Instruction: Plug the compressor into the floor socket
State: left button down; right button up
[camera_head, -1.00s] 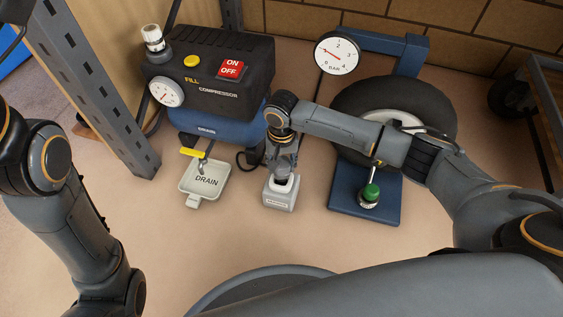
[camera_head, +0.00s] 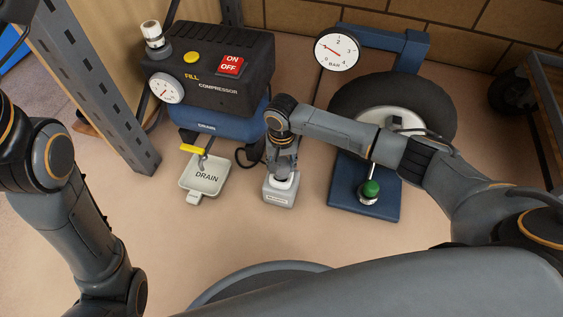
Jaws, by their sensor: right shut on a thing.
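The compressor (camera_head: 215,62) stands at the back left, with a black top and a blue tank. The floor socket (camera_head: 279,194) is a small grey box with a label, in front of the compressor. My right gripper (camera_head: 283,168) points down right over the socket, shut on the plug. The plug is mostly hidden by the fingers, and I cannot tell whether it is seated. A black cable (camera_head: 246,160) shows between the compressor and my gripper. My left arm is at the left edge, its gripper out of view.
A drain tray (camera_head: 204,176) lies left of the socket, below the yellow drain lever (camera_head: 194,150). A wheel (camera_head: 432,102) with a blue stand, a gauge (camera_head: 336,50) and a green knob (camera_head: 371,187) stand right. A metal post (camera_head: 100,90) rises at left. The front floor is clear.

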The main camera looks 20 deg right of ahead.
jog(key=shift+f, duration=0.2)
jog(key=shift+w, duration=0.1)
jog(key=o, duration=1.2)
notch_tip(320, 180, up, 12)
jog(key=shift+r, duration=0.1)
